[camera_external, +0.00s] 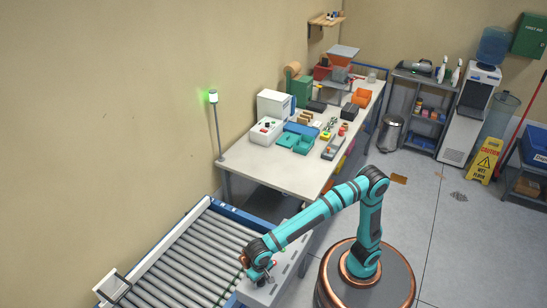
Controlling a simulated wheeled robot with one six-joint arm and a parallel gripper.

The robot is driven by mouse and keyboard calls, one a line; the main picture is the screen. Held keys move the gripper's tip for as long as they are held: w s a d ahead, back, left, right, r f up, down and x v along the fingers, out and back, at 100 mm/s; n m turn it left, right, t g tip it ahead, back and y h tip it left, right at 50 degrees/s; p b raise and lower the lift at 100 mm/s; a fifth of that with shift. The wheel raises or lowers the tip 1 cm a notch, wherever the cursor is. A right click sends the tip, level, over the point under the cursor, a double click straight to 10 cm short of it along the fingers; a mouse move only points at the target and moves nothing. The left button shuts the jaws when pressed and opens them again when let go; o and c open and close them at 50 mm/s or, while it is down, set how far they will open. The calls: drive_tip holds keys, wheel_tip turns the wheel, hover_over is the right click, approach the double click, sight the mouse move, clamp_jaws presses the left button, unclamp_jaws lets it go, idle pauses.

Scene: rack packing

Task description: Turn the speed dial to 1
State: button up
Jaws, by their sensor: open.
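I cannot make out the speed dial; it is too small or hidden. A grey control box (291,262) stands beside the roller conveyor, with a small red spot (274,264) on its top next to my gripper. My gripper (262,282) is open and points down over the near-left end of this box. Whether the fingers touch anything there is unclear. The teal arm reaches left and down from its round base.
The roller conveyor (190,255) lies left of the grey box, with a small white-framed panel (112,287) at its near-left edge. Behind is a workbench (255,173) with bins, boxes and a white unit (266,131). A post (217,130) carries a green light. Open floor (440,230) lies right.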

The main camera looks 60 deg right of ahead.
drive_tip(key=c, duration=1)
drive_tip(key=shift+n, duration=0.3)
drive_tip(key=n, duration=1)
drive_tip(key=shift+n, duration=0.3)
drive_tip(key=o, duration=1)
